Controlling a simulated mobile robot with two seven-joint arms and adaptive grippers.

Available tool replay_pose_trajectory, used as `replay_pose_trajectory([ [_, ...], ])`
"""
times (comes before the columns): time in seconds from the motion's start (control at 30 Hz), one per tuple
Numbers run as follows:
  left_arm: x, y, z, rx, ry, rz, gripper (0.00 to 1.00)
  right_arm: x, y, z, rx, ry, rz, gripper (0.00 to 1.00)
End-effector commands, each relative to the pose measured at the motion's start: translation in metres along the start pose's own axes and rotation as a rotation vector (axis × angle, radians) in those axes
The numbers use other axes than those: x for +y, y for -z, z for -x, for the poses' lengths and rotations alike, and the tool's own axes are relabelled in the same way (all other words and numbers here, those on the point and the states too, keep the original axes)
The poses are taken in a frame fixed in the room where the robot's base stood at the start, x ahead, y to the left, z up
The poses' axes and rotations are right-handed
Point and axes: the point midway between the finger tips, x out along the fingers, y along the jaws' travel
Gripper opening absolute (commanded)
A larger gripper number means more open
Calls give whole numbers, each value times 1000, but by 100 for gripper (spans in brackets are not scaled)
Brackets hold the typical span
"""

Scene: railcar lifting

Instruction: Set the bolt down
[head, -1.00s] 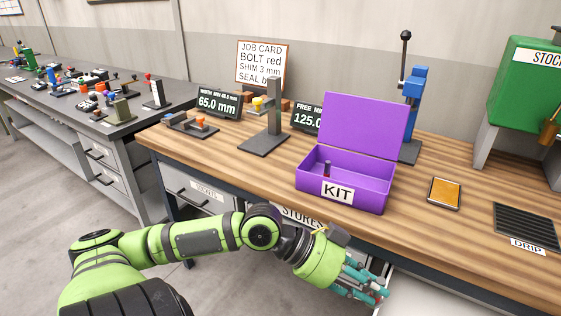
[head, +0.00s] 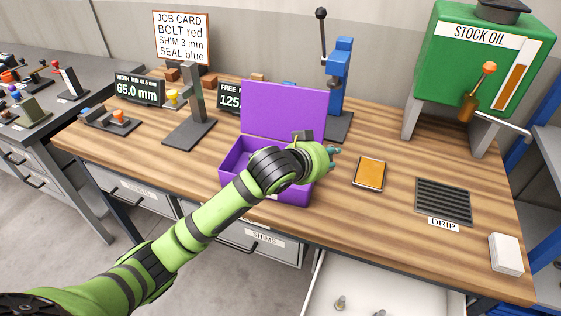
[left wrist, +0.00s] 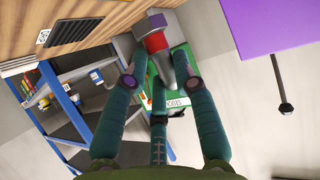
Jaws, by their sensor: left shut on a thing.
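My left gripper (head: 334,152) is in front of the open purple kit box (head: 232,160), by its right end. Its arm covers much of the box, including the inside. In the left wrist view the fingers (left wrist: 158,72) are shut on a bolt with a red band (left wrist: 156,42) and grey metal parts. The purple lid (head: 284,108) stands open behind the arm, and a purple panel (left wrist: 265,22) shows at the upper right of the wrist view. My right gripper is not in view.
An orange-faced device (head: 370,173) lies right of the box, then the drip grate (head: 443,201) and a white block (head: 505,253). A blue press (head: 340,75) stands behind. Below, an open drawer (head: 415,290) holds loose bolts. The front right bench top is mostly clear.

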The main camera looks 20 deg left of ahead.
Motion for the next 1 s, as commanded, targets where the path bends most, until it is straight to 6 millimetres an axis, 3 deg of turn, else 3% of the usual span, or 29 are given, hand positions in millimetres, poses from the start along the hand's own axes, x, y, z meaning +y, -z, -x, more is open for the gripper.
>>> replay_pose_trajectory([
  [0.07,2,10,-1,1,11,5,0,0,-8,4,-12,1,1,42],
  [0.17,-7,7,-4,-5,20,8,0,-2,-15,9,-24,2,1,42],
  [0.6,-99,-42,-27,-4,19,8,0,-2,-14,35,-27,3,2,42],
  [0.83,-113,-54,-34,-1,15,9,0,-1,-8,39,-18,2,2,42],
  [1.0,-113,-76,-46,-3,15,10,0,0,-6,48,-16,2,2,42],
])
